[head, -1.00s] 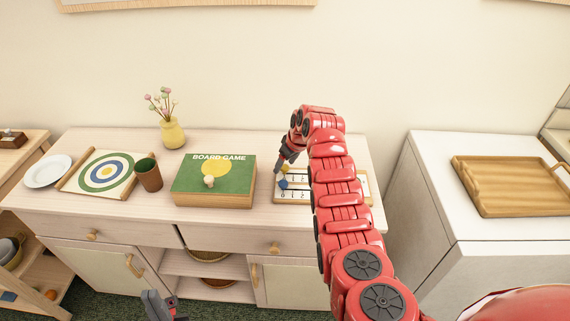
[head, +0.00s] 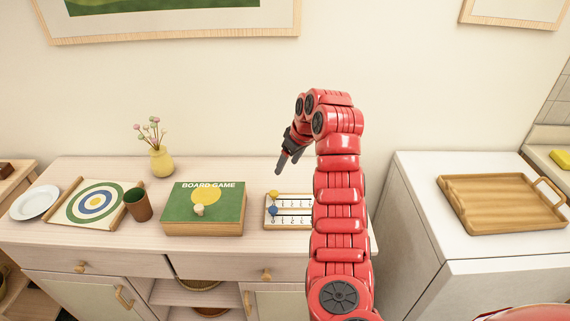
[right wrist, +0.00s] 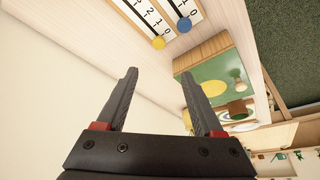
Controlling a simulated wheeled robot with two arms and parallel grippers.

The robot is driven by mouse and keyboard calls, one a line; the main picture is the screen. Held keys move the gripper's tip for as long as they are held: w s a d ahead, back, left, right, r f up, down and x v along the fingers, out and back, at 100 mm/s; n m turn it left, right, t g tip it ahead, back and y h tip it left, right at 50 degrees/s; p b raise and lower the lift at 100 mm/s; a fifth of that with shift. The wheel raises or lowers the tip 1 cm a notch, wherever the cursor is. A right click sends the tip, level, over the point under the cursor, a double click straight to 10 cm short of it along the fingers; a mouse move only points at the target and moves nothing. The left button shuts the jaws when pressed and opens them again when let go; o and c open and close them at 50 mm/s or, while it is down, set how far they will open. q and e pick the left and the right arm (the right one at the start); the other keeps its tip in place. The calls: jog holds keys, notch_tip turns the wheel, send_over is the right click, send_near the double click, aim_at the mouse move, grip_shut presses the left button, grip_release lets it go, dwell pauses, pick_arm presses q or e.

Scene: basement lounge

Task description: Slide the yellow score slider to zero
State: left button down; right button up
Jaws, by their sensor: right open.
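The white score board (head: 292,203) lies on the cabinet top, partly hidden behind my right arm. Its yellow slider (head: 273,194) and blue slider (head: 273,211) sit at the board's left end. In the right wrist view the yellow slider (right wrist: 159,43) is at the end of its row, beside the printed 0, and the blue slider (right wrist: 185,25) is at the same end of the other row. My right gripper (head: 282,168) is open and empty, raised above and apart from the board. My left gripper is out of view.
A green board game box (head: 232,218) stands left of the score board. Further left are a brown cup (head: 138,206), a target board (head: 75,212) and a white plate (head: 34,202). A yellow vase (head: 162,161) stands behind. A wooden tray (head: 490,220) lies on the white unit at right.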

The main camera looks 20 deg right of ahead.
jog(key=shift+s+d+r, duration=0.1)
jog(key=shift+s+r, duration=0.15)
jog(key=shift+r, duration=0.35)
